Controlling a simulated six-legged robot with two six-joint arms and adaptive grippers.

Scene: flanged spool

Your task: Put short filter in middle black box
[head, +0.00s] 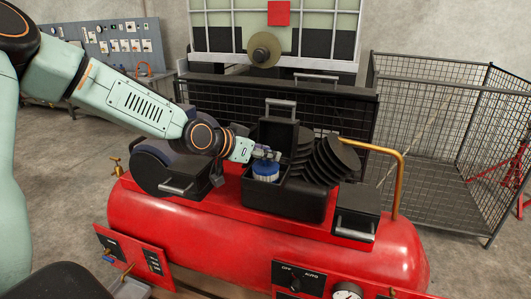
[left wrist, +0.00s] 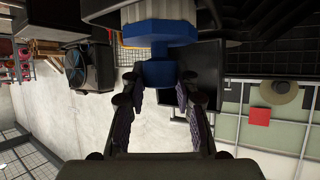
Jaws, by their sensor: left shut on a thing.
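The short filter (head: 265,170) is blue and white. It is upright at the opening of the middle black box (head: 290,203), whose lid (head: 277,135) stands open behind it. I cannot tell how deep the filter sits or whether it touches the box floor. My left gripper (head: 264,153) is above the filter, shut on its blue top. In the left wrist view, the fingers (left wrist: 158,85) close on the blue knob of the filter (left wrist: 158,34), with its white band at the top edge. My right gripper is not in view.
The boxes stand on a red compressor tank (head: 160,222). Black discs (head: 328,162) lean right of the filter. A closed black box (head: 357,208) is at right, beside a brass pipe (head: 400,175). Another black box (head: 185,184) is at left. A wire cage (head: 440,130) stands behind.

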